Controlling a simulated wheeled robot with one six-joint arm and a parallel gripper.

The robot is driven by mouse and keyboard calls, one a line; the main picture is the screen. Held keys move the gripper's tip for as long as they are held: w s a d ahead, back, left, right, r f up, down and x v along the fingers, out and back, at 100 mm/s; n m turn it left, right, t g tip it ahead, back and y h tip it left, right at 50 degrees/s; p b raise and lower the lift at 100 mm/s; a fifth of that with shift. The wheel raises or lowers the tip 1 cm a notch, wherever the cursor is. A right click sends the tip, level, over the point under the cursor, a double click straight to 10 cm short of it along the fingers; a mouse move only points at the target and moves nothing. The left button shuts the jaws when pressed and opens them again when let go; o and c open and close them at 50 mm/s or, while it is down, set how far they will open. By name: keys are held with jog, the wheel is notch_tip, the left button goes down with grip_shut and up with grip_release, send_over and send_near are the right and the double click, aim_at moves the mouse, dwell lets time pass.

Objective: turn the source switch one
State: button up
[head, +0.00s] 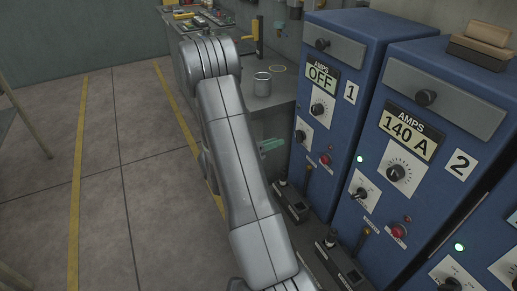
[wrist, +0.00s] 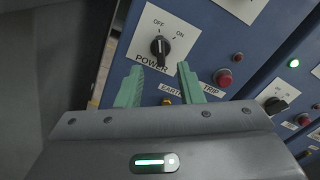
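The blue cabinet marked 1 (head: 333,80) has a display reading OFF. Its power switch (head: 301,134) is a black knob on a white plate, and it fills the upper middle of the wrist view (wrist: 160,47). OFF and ON are printed above the knob and POWER below it. The knob stands roughly upright, leaning toward OFF as far as I can tell. My gripper (wrist: 162,77) has two green fingers, apart and with nothing between them. The fingertips are just below the knob in the picture and do not appear to touch it. In the head view my gripper (head: 270,145) is left of the cabinet.
A red trip button (wrist: 225,77) and a yellow earth part (wrist: 167,101) sit close to the switch. Cabinet 2 (head: 408,90) reads 140 A with a green lamp lit. A grey cup (head: 262,84) stands on the bench behind my arm. Floor at left is clear.

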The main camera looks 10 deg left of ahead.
aim_at(296, 135)
jog(key=v, duration=0.5)
jog(key=shift+s+a, duration=0.2)
dwell(0.3)
jog(key=x, duration=1.4)
jog(key=shift+p, duration=0.3)
jog(key=shift+a, duration=0.1)
